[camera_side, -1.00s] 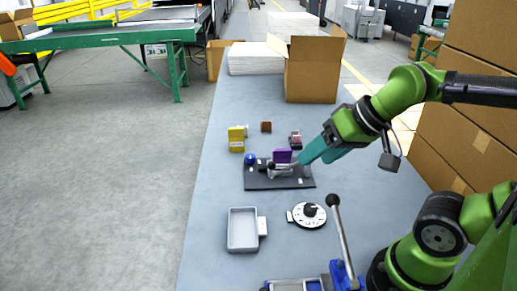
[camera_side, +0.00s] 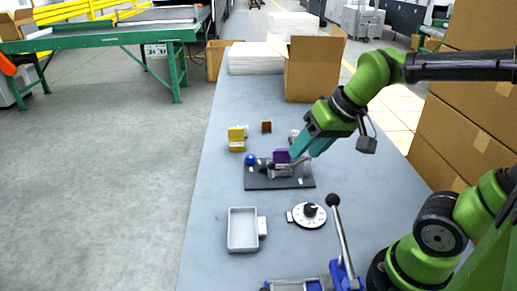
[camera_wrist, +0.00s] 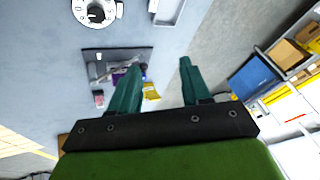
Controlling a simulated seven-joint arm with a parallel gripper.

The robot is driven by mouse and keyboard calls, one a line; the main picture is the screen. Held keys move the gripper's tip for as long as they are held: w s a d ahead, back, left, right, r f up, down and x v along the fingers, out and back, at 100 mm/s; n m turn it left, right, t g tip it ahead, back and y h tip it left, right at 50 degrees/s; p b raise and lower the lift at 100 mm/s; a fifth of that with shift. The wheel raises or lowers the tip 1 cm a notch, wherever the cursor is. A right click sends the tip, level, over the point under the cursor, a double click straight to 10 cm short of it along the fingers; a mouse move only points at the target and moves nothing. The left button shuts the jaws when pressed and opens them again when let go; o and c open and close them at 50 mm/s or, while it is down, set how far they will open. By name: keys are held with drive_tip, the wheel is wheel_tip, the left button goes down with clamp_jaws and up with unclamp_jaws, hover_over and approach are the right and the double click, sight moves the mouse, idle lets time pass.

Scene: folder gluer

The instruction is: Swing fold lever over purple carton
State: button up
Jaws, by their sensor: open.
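The purple carton (camera_side: 282,156) stands on the dark base plate (camera_side: 260,183) in the side view, partly hidden by my gripper and the lever. The grey metal fold lever (camera_side: 283,169) lies low across the plate in front of the carton; a blue ball (camera_side: 250,159) is at the plate's left. My gripper (camera_side: 304,151) is open just right of the carton, its teal fingers pointing down-left. In the wrist view my gripper (camera_wrist: 162,78) has its fingers wide apart, and the plate (camera_wrist: 105,54) lies beyond the left finger. I cannot tell if a finger touches the lever.
A yellow carton (camera_side: 236,139) and a brown block (camera_side: 266,127) stand behind the plate. In front are a grey tray (camera_side: 242,231), a white dial (camera_side: 309,215) and a blue device with a long lever (camera_side: 341,235). An open cardboard box (camera_side: 311,77) stands at the back.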

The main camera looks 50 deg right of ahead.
sight(272, 166)
drive_tip(key=shift+w+d+r+n+g+h, duration=0.45)
drive_tip(key=shift+w+d+g, duration=1)
drive_tip(key=shift+w, duration=2.1)
drive_tip(key=shift+w+d+r+n+g+h, duration=0.45)
drive_tip(key=shift+w+d+g, duration=0.95)
drive_tip(key=shift+w, duration=2.1)
drive_tip(key=shift+f, duration=8.45)
clamp_jaws()
